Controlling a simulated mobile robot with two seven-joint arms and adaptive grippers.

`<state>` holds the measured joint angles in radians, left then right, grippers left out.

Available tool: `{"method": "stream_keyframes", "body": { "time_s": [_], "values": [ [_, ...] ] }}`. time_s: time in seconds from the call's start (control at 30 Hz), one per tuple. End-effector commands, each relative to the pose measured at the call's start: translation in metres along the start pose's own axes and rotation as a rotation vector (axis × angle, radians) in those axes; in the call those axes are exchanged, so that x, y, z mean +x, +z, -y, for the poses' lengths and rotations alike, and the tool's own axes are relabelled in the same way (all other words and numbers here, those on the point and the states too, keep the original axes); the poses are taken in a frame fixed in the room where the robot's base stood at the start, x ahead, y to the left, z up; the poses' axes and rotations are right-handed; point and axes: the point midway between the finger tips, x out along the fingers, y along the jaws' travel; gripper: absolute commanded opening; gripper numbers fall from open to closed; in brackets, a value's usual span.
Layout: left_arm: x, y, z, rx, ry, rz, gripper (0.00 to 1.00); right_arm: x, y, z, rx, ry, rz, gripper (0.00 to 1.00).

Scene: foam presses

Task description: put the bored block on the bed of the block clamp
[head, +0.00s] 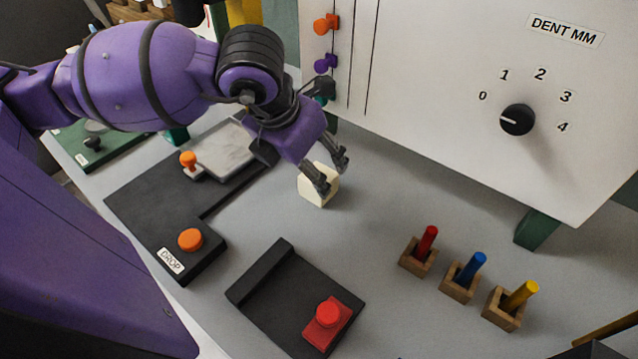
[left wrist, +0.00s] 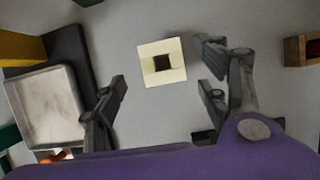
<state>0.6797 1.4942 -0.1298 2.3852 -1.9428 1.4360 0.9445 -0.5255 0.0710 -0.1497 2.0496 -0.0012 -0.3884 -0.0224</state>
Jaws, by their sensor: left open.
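The bored block (head: 318,188) is a small cream block standing on the grey table, partly hidden by my gripper in the head view. In the left wrist view the block (left wrist: 149,74) shows a dark square hole in its top. My left gripper (head: 331,176) is open close over the block. In the left wrist view the block lies between and a little beyond the spread fingers (left wrist: 165,88), with gaps on both sides. The block clamp appears to be the dark low fixture (head: 272,312) with a raised bar and red knob (head: 328,313); its bed looks empty. My right gripper is not seen.
A dark DROP fixture (head: 150,205) with an orange button and a pale plate (head: 228,150) lies left of the block. Red, blue and yellow pegs (head: 475,265) stand in wooden holders at right. A white DENT MM panel (head: 450,90) rises behind. Table between block and clamp is clear.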

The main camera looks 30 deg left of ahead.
Motion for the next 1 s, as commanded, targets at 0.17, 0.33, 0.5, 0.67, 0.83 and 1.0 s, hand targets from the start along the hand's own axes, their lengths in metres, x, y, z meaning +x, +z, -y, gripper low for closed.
{"method": "stream_keyframes", "body": {
  "time_s": [0.17, 0.33, 0.5, 0.67, 0.83, 1.0],
  "values": [
    [0.022, 0.001, 0.003, 0.0, -0.003, -0.001, 0.67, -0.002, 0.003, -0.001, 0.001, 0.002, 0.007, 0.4],
    [0.048, 0.001, 0.004, -0.001, -0.002, -0.001, 0.67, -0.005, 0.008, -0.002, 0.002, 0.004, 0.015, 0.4],
    [0.057, 0.001, 0.003, 0.0, 0.001, -0.001, 0.67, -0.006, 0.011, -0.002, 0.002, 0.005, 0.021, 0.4],
    [0.057, 0.001, 0.003, 0.0, 0.0, -0.001, 0.67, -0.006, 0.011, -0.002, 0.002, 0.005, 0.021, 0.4],
    [0.057, 0.001, 0.003, 0.0, 0.0, -0.001, 0.47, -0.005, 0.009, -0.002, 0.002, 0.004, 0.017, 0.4],
    [0.057, 0.001, 0.003, 0.0, 0.0, -0.002, 0.25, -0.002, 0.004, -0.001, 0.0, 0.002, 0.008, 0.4]
  ]
}}
